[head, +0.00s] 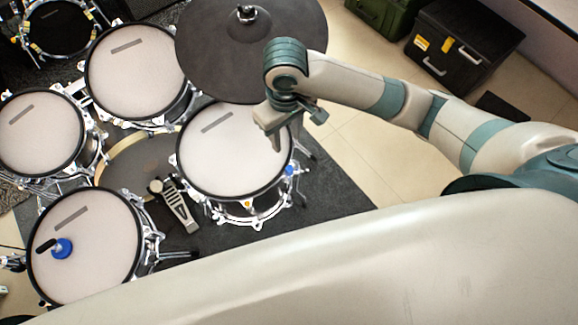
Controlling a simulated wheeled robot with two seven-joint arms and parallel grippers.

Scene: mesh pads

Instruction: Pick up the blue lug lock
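A small blue lug lock (290,169) sits at the right side of the rim of the right-hand white drum (225,155). My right gripper (292,128) hangs over the upper right edge of that drum, above and apart from the blue lug lock in the picture. Its two fingers look spread, with nothing seen between them. A larger round blue piece with a black handle (62,248) lies on the head of the lower left drum (95,265). My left gripper is not in view.
A small orange piece (248,204) is on the same rim. A dark cymbal (250,45) lies close behind my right gripper. A pedal (178,205) stands left of the drum. Black (460,50) and green (380,14) cases stand at the upper right.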

